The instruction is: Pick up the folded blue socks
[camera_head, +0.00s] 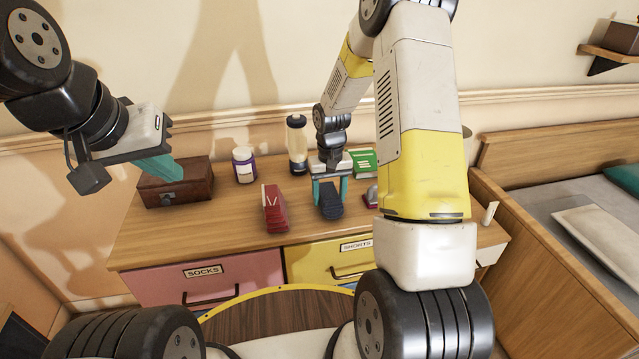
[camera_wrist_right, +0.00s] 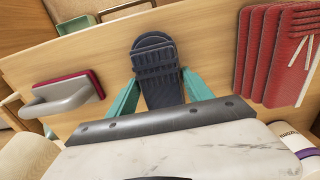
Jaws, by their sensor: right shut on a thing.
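The folded dark blue socks (camera_head: 329,199) are on or just above the dresser top, near its middle; I cannot tell whether they touch the wood. My right gripper (camera_head: 329,187) comes down over them, with one teal finger on each side. In the right wrist view the socks (camera_wrist_right: 158,70) lie between the two teal fingers (camera_wrist_right: 157,95), and the gripper is shut on them. My left gripper (camera_head: 160,168) hangs at the upper left, in front of the wooden box. Its teal fingers show, but their gap is not clear.
A red folded cloth (camera_head: 273,208) lies left of the socks. A red-and-grey item (camera_head: 371,196) is close right. The front-left dresser top is clear.

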